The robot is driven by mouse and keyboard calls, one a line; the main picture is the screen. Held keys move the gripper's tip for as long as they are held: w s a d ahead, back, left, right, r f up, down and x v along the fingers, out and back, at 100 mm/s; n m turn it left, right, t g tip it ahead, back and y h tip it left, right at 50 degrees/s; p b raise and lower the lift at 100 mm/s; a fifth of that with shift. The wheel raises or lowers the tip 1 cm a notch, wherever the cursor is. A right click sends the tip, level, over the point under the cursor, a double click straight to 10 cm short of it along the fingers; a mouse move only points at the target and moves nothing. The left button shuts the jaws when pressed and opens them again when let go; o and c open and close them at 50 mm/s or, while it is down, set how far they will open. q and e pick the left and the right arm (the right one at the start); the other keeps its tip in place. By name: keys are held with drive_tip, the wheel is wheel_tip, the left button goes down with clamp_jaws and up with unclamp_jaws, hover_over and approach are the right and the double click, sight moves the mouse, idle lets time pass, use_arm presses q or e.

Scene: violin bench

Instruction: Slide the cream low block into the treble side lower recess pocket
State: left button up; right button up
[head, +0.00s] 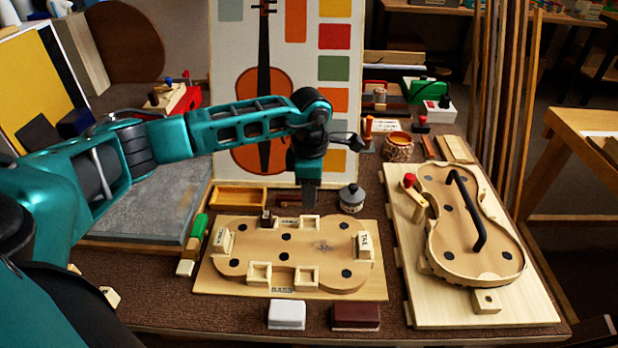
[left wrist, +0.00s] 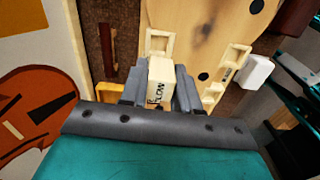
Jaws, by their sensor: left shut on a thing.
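The cream low block (left wrist: 160,80) is between the fingers of my left gripper (left wrist: 158,92), which is shut on it. Its dark lettering faces the wrist camera. A pale pocket frame (left wrist: 158,42) on the mould's far edge shows just beyond the block. In the head view my left gripper (head: 308,205) points down at the far edge of the mould (head: 325,238), by the treble side lower pocket (head: 307,223). The block is hard to tell from the pocket there, and I cannot tell whether they touch. My right gripper is not in view.
Two bass side pockets (head: 305,277) are at the mould's near edge. A white block (head: 287,315) and a dark red block (head: 355,316) lie in front. A grey lidded pot (head: 352,198) and a wooden tray (head: 240,196) stand behind. A violin body (head: 470,240) lies right.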

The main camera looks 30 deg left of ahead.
use_arm(q)
drive_tip(key=shift+a+f+n, duration=0.1)
drive_tip(key=shift+a+n, duration=0.1)
drive_tip(key=shift+n, duration=0.1)
drive_tip(key=shift+f+b, duration=0.2)
drive_tip(key=shift+b, duration=0.1)
wheel_tip(320, 180, down, 4)
drive_tip(key=b, duration=0.3)
drive_tip(key=shift+f, duration=0.2)
drive_tip(key=shift+f+b, duration=0.45)
drive_tip(key=shift+b, duration=0.1)
drive_tip(key=shift+f, duration=0.1)
idle(0.9)
